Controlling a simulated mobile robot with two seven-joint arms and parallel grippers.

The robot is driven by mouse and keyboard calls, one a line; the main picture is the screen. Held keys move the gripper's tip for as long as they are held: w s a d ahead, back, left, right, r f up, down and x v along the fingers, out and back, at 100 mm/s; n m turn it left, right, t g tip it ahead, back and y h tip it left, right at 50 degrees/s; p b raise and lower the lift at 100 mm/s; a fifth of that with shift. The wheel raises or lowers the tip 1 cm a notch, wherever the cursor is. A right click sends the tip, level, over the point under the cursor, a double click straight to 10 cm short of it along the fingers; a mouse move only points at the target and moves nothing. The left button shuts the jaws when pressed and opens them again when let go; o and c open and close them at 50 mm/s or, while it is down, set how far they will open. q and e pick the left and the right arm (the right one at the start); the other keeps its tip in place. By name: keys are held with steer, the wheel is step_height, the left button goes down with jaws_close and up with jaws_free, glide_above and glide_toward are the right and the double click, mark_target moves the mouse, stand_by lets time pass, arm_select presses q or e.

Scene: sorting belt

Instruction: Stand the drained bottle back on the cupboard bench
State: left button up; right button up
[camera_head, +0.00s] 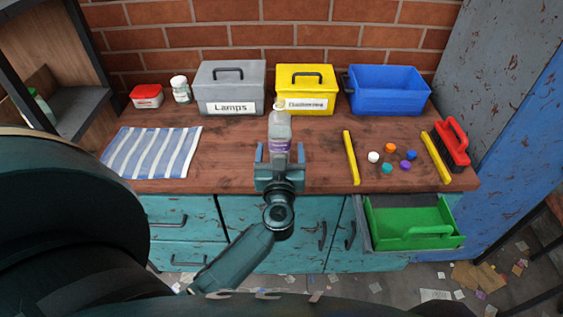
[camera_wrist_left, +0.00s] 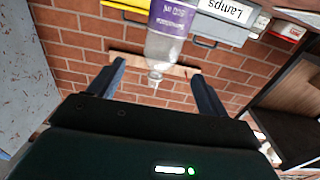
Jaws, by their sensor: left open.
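A clear bottle (camera_head: 280,125) with a purple label and a whitish top stands upright on the wooden bench (camera_head: 230,150), in front of the gap between the grey and yellow boxes. My left gripper (camera_head: 279,150) is open at the bench's front edge, with one finger on each side of the bottle's lower part and visible gaps. In the left wrist view the bottle (camera_wrist_left: 170,32) appears neck-down, its base cut off by the frame; the left gripper's fingers (camera_wrist_left: 155,80) are spread wide. My right gripper is not in view.
A grey Lamps box (camera_head: 230,90), a yellow box (camera_head: 304,85) and a blue bin (camera_head: 388,92) line the back. A striped cloth (camera_head: 152,152) lies left. Yellow bars, coloured caps (camera_head: 390,149) and a red-handled brush (camera_head: 452,142) lie right. A drawer with a green tray (camera_head: 412,222) is open.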

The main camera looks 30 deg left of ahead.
arm_select(q)
steer(key=s+d+f+m+h, duration=0.4)
steer(key=s+d+m+h, duration=0.45)
steer(key=d+h, duration=0.4)
steer(key=s+d+f+g, duration=0.2)
steer(key=s+f+g, duration=0.3)
steer(key=s+f, duration=0.3)
steer(key=s, duration=0.3)
steer(key=shift+m, duration=0.35)
